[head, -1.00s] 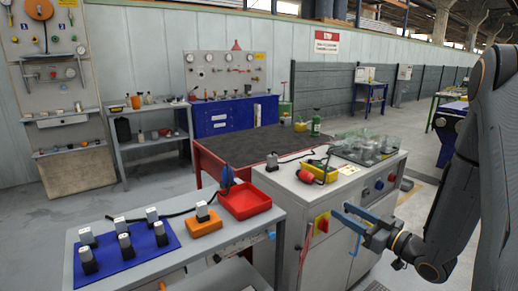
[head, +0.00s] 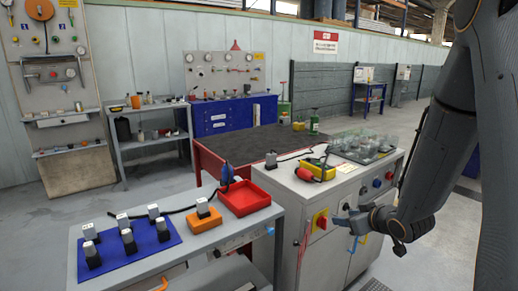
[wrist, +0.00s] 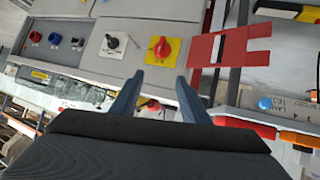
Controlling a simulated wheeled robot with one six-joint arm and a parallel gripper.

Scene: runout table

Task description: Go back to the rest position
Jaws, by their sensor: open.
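I cannot tell whether a fingertip touches the panel.
A grey bench (head: 185,278) at left carries a blue mat (head: 148,247) with several small blocks, an orange block (head: 204,223) and a red tray (head: 243,198). A glass-covered unit (head: 360,145) tops the cabinet. Open floor (head: 465,235) lies to the right.

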